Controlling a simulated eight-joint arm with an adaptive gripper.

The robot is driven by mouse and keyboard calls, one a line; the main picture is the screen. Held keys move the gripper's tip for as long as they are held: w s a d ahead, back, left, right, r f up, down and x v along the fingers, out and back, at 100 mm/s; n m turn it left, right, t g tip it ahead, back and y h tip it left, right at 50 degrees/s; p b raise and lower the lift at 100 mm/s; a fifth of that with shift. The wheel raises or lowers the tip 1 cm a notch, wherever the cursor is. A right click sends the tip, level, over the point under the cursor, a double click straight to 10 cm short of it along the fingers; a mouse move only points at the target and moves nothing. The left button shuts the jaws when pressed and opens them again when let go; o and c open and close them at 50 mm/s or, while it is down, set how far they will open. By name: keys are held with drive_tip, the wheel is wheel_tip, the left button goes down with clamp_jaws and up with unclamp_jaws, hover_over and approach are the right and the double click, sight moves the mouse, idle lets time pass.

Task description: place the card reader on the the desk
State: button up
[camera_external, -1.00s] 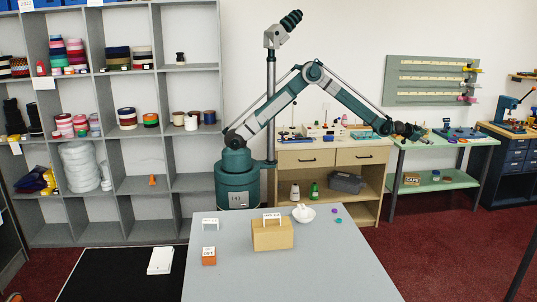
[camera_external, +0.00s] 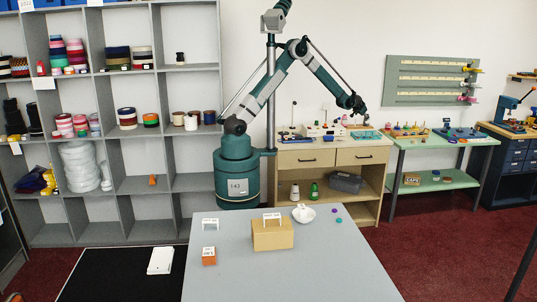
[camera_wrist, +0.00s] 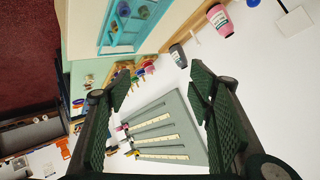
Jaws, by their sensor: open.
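A flat white block (camera_external: 160,260), which may be the card reader, lies on the black surface left of the desk; it is too small to identify surely. The grey desk (camera_external: 300,272) stands in front of my base. My gripper (camera_external: 358,105) is high up beyond the desk, in front of the wall and well away from the white block. In the wrist view my gripper (camera_wrist: 160,88) has its fingers wide apart with nothing between them. That view shows the wall panel and the workbench, not the white block.
On the desk are a tan box (camera_external: 272,236), an orange box (camera_external: 208,257), a white bowl (camera_external: 303,214), a white sign (camera_external: 210,223) and small purple and teal pieces. The desk's front and right are clear. Shelves (camera_external: 145,130) stand at left.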

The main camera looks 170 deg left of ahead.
drive_tip(key=s+d+r+n+h+p, duration=0.2)
drive_tip(key=s+d+h+p, duration=0.1)
drive_tip(key=s+d, duration=1.15)
drive_tip(key=n+t+h+b, duration=0.3)
drive_tip(key=n+h+b, duration=0.15)
drive_tip(key=n, duration=0.65)
hover_over(299, 135)
drive_tip(key=w, duration=0.2)
drive_tip(key=shift+y, duration=0.45)
wheel_tip(299, 135, down, 13)
drive_tip(key=shift+w+d+f, duration=0.1)
drive_tip(key=shift+w+d, duration=0.05)
drive_tip(key=shift+w+d+f, duration=0.15)
drive_tip(key=shift+w, duration=0.05)
drive_tip(key=shift+b+x, duration=0.55)
drive_tip(key=shift+x, duration=0.75)
drive_tip(key=shift+s+f, duration=0.1)
